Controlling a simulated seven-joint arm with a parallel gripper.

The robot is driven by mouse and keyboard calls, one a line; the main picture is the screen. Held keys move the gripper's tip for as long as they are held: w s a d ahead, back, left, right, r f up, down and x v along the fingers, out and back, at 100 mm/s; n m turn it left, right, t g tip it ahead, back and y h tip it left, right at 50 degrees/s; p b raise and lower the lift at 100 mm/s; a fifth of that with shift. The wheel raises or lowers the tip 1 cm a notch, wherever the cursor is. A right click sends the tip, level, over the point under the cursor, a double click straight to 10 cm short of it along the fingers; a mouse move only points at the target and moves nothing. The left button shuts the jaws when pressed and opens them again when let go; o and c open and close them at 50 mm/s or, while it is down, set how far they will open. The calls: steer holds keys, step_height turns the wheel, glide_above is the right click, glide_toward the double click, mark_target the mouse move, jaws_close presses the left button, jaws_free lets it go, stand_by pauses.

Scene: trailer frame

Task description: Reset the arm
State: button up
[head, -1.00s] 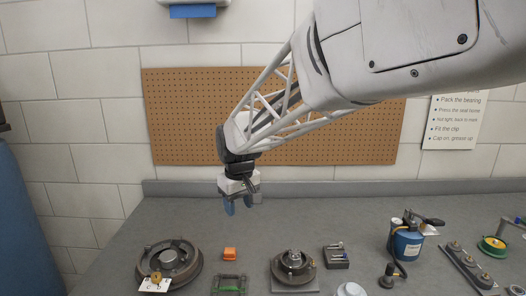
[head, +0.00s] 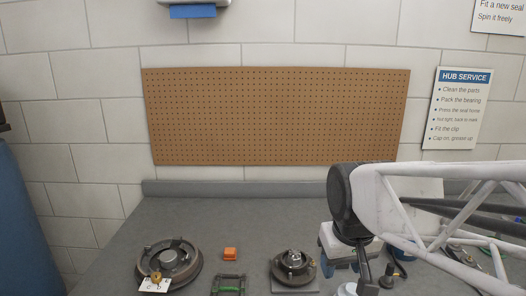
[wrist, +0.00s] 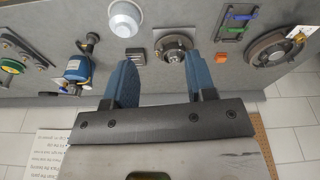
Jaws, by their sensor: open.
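My gripper (head: 346,264) is at the right of the middle in the head view, low over the workbench, with its blue fingers pointing down. In the wrist view my gripper (wrist: 160,78) has its two blue fingers wide apart with nothing between them. My arm comes in from the right edge of the head view and hides part of the bench there. The hub on its square plate (head: 294,266) stands just left of the gripper and apart from it. It also shows beyond the fingertips in the wrist view (wrist: 173,46).
A drum with a tag (head: 172,262), an orange block (head: 230,254) and a dark tray with a green strip (head: 229,285) sit to the left. A blue grease pump (wrist: 78,68) and a white bowl (wrist: 125,18) are near the gripper. The bench's back left is clear.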

steer(key=s+d+f+m, duration=0.1)
steer(key=s+d+f, duration=0.1)
steer(key=s, duration=0.6)
steer(key=shift+s+d+f+m, duration=0.15)
steer(key=shift+d+f+m, duration=0.25)
steer(key=shift+d, duration=0.45)
stand_by(0.8)
